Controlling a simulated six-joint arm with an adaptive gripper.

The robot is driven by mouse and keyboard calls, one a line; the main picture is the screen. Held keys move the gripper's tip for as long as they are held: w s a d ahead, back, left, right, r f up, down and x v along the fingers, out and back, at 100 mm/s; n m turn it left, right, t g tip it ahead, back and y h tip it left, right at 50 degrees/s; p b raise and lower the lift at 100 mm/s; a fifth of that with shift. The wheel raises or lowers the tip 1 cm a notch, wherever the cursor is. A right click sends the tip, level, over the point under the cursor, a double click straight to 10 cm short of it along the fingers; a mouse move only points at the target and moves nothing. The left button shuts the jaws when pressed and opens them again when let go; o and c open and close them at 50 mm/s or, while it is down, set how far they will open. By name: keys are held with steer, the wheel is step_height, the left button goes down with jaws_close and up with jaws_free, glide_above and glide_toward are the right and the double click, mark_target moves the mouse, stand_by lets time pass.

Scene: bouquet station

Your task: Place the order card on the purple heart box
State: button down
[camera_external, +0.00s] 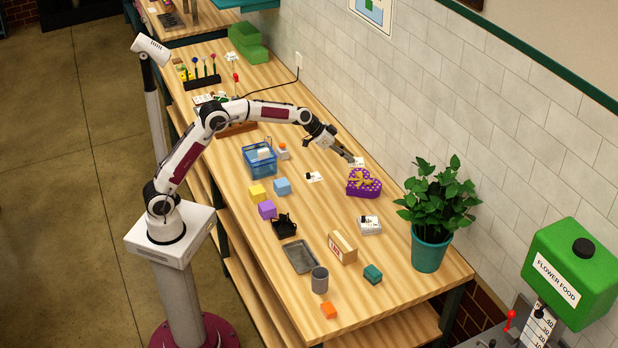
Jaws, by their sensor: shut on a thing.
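The purple heart box (372,190) lies on the wooden table, right of the middle, with a gold ribbon on top. My gripper (350,158) is just beyond the box in the picture, pointing down and to the right. It is shut on a small white card (358,162), taken to be the order card, at its fingertips. The card appears just above the box's far edge in the picture. I cannot tell its height or whether it touches anything. Any print on it is too small to read.
A blue basket (260,160), a white card stack (369,225), a cardboard box (342,247) and a potted plant (430,248) stand around. The wall runs behind the box.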

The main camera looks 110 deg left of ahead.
stand_by(0.3)
glide_toward(356, 182)
steer(key=shift+w+a+r, duration=0.15)
steer(key=shift+w+a, duration=0.15)
steer(key=shift+w, duration=0.4)
steer(key=shift+w+a+r, duration=0.2)
steer(key=shift+w+a, duration=0.15)
steer(key=shift+w, duration=0.35)
steer(key=shift+f, duration=1.85)
steer(key=shift+f, duration=0.15)
steer(key=c, duration=2.1)
jaws_free()
